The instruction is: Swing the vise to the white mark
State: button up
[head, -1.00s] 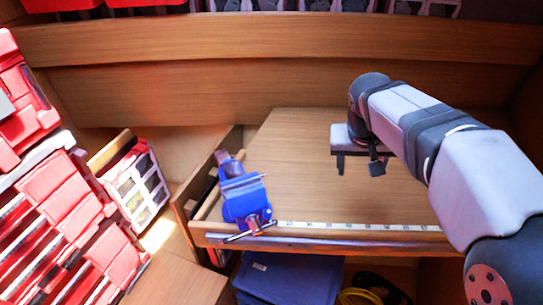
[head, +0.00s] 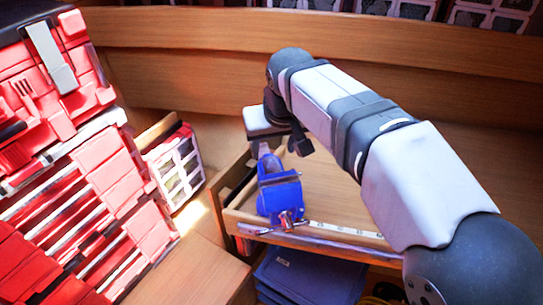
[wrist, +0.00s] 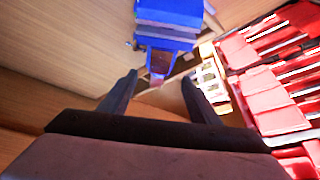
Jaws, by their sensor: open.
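The blue vise (head: 280,194) stands at the left front corner of the wooden bench (head: 340,190), its handle bar at the front edge. My gripper (head: 277,148) is open just behind the vise's rear end, close to it. In the wrist view the vise (wrist: 168,22) is at the top, and its narrow end points between my open fingers (wrist: 158,88). Nothing is held. Whether a finger touches the vise I cannot tell. A white strip with small dark marks (head: 343,231) runs along the bench's front edge, right of the vise. I cannot make out a separate white mark.
Red toolboxes (head: 75,150) are stacked at the left, with a red-framed organiser case (head: 178,170) beside the bench. Blue bins (head: 300,276) sit below the bench. A wooden board (head: 200,62) runs along the back. The bench top right of the vise is clear, partly under my arm.

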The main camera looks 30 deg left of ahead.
aim_at(271, 162)
jog(key=shift+p+x, duration=1.1)
jog(key=shift+x, duration=2.3)
